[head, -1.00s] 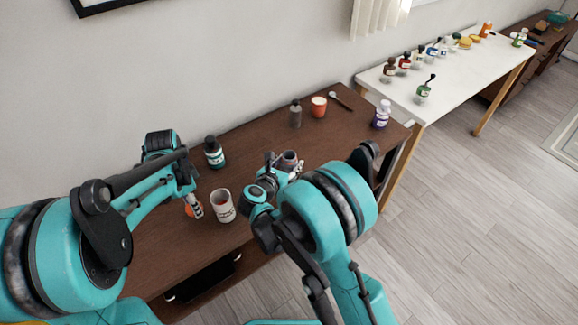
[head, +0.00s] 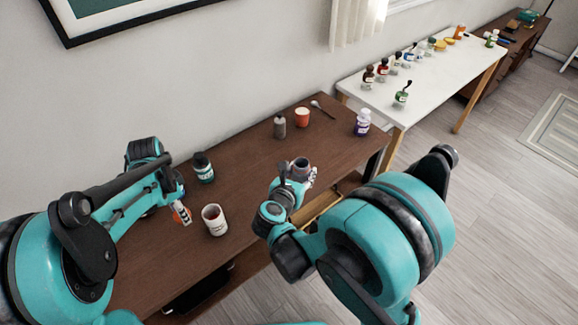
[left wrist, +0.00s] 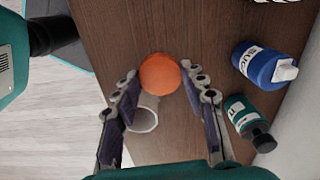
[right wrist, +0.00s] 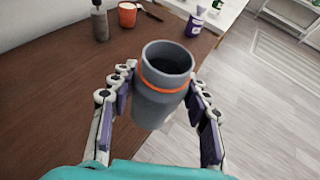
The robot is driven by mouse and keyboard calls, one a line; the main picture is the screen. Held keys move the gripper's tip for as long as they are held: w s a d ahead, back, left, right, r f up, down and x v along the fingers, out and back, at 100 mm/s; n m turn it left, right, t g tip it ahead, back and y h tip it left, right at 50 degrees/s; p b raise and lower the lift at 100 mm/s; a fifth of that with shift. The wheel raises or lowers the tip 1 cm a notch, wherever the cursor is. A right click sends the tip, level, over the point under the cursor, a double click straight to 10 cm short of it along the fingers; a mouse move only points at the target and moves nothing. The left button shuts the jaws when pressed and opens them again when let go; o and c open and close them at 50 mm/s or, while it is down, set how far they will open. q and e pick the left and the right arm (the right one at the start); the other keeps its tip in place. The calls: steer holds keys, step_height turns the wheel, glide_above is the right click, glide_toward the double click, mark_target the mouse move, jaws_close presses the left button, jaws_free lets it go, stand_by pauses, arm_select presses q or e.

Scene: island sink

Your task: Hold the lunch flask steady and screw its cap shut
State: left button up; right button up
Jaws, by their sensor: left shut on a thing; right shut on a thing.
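The lunch flask (head: 300,170) is a grey open cup shape with an orange ring below its rim, seen well in the right wrist view (right wrist: 160,105). My right gripper (right wrist: 160,88) is shut on its sides. The flask's mouth is uncovered and shows a dark inside. The orange round cap (left wrist: 160,73) is between the fingers of my left gripper (left wrist: 162,79), which is shut on it. In the head view my left gripper (head: 182,213) is left of the white mug, well apart from the flask. Its far finger is partly hidden there.
A white mug (head: 214,220) stands on the brown table (head: 250,160) close beside my left gripper. A blue bottle shows in the left wrist view (left wrist: 262,68).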

arm_select(q)
steer(key=shift+r, duration=0.15)
arm_select(e)
steer(key=shift+s+d+r, duration=0.3)
steer(key=shift+s+d, duration=0.1)
steer(key=o, duration=0.4)
jaws_close()
arm_select(q)
steer(key=shift+s, duration=0.1)
arm_select(e)
steer(key=shift+f, duration=0.1)
